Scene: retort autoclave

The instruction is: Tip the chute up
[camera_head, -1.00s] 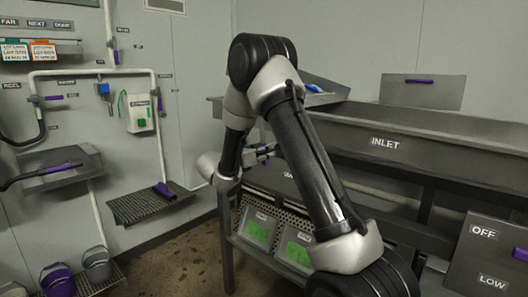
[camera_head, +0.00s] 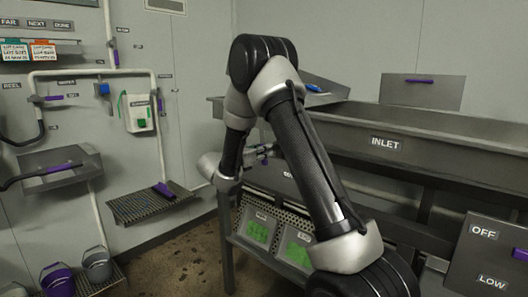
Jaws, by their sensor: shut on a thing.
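My gripper (camera_head: 264,151) is at the left front of the long grey trough, below its rim, partly behind my own arm. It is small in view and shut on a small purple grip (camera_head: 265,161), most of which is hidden. A sloped grey metal piece (camera_head: 328,88) with a blue item on it rises at the trough's back left. I cannot tell for sure whether this piece is the chute, or what the purple grip belongs to.
The trough marked INLET (camera_head: 450,145) runs to the right. Under it, grey bins with green contents (camera_head: 258,230) sit on a lower shelf. A perforated wall shelf (camera_head: 150,203) stands left of my arm. Buckets (camera_head: 97,264) are at lower left; floor between is clear.

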